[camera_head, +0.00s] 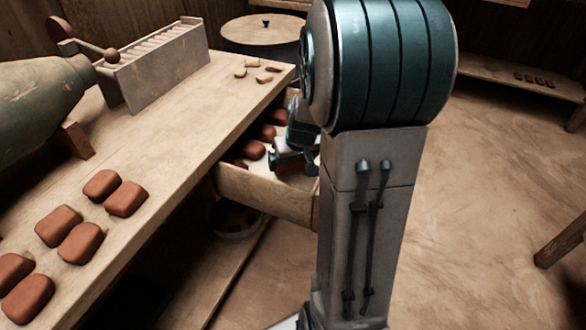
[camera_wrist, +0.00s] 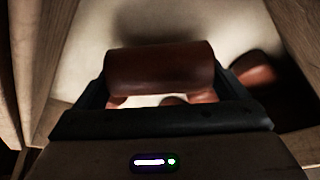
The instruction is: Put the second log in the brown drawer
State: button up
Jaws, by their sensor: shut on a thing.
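The brown drawer (camera_head: 262,193) is pulled out from under the table and holds several reddish-brown lumps. My gripper (camera_head: 290,165) is at the drawer's right part, over or just inside it; my arm partly hides it. In the wrist view my gripper (camera_wrist: 160,82) is shut on a smooth reddish-brown log (camera_wrist: 158,66), which lies crosswise between the fingers. The drawer's pale floor (camera_wrist: 225,22) and wooden side wall (camera_wrist: 34,55) show around the log in that view. Whether the log touches the floor, I cannot tell.
More reddish-brown lumps (camera_head: 80,243) lie on the table (camera_head: 165,140). A grey slotted box (camera_head: 160,65) and a large greenish vessel (camera_head: 45,95) stand at its far left. A bucket (camera_head: 236,218) sits below the drawer.

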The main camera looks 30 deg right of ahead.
jog(key=shift+f, duration=1.25)
jog(key=shift+b, duration=0.3)
jog(key=shift+f, duration=0.2)
jog(key=o, duration=1)
jog(key=shift+c, duration=0.2)
jog(key=shift+r, duration=0.1)
